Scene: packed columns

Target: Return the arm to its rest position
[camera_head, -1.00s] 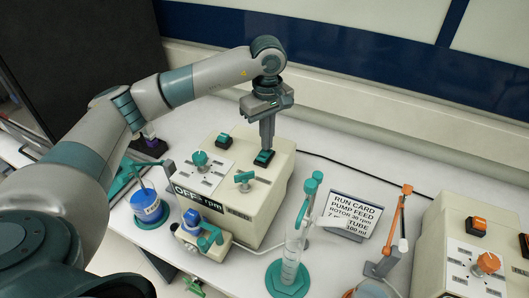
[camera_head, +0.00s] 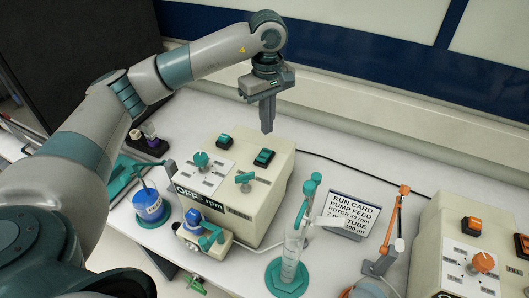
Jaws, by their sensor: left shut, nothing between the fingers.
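My left gripper (camera_head: 267,120) is shut and empty, pointing down above the back right part of a beige pump box (camera_head: 262,205). Its tips are apart from the box. A green rocker switch (camera_head: 264,158) on the box top lies just below and in front of the tips. The box also carries a second green switch (camera_head: 224,141), a teal knob (camera_head: 201,159) and a display reading OFF rpm (camera_head: 198,199). My left arm (camera_head: 130,100) reaches in from the left. My right gripper is not in view.
A clear cylinder on a teal base (camera_head: 287,280) stands front of centre, with a run card (camera_head: 349,214) behind it. A second beige box (camera_head: 470,262) with orange controls stands at right.

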